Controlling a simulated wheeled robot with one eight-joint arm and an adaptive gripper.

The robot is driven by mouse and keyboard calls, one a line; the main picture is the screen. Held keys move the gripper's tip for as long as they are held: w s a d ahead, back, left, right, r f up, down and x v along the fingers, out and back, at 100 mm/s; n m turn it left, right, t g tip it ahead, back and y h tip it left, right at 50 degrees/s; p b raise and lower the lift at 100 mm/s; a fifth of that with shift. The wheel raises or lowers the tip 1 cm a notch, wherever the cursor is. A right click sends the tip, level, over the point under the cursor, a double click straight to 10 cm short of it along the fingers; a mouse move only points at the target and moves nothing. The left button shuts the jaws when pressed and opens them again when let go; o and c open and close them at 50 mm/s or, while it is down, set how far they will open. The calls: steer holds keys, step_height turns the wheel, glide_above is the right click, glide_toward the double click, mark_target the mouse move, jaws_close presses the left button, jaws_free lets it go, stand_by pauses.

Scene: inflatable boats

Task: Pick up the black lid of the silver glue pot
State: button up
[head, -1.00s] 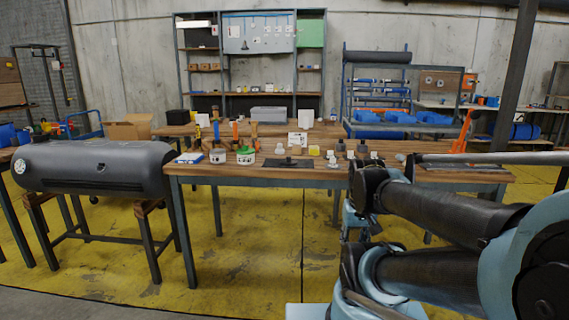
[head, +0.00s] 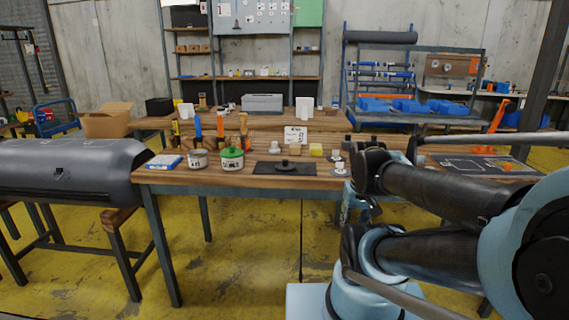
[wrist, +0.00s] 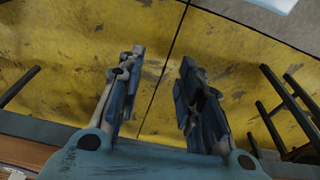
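A small pale silver-grey pot with a label (head: 198,159) stands on the front left part of the wooden table in the head view. Its top looks dark, but it is too small to tell clearly whether this is the black lid. A similar pot with a green lid (head: 231,158) stands just right of it. My gripper (wrist: 160,63) is open and empty in the wrist view, its two fingers well apart above the yellow floor. The pots are not in the wrist view. My arm is folded at the right of the head view.
Orange- and blue-handled tools stand behind the pots on the table (head: 165,176). A black mat (head: 262,168) lies right of them, with small containers (head: 340,168) beyond. A grey inflatable tube (head: 70,170) rests on trestles at left. Yellow floor (head: 250,250) in front is clear.

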steer(key=shift+w+d, duration=0.1)
steer(key=shift+w, duration=0.35)
steer(key=shift+o, duration=1.4)
steer(key=w+a+r+m+g, duration=0.1)
steer(key=w+a+r+m, duration=0.35)
steer(key=w+r, duration=0.35)
steer(key=w+a+r+m+y, duration=0.1)
steer(key=w+a+r+m, duration=0.35)
steer(key=w+r, duration=0.3)
steer(key=w+a+r+m+g, duration=0.1)
steer(key=w+a+r+m, duration=0.35)
steer(key=w+r, duration=0.35)
steer(key=m, duration=0.5)
glide_above(285, 160)
steer(key=f, duration=0.9)
steer(key=shift+w+d+f, duration=0.2)
steer(key=shift+w+d, duration=0.1)
steer(key=shift+s+a+f, duration=0.1)
steer(key=shift+s+f, duration=0.05)
steer(key=shift+f, duration=1.2)
steer(key=shift+s+a+f, duration=0.1)
steer(key=shift+f, duration=1.25)
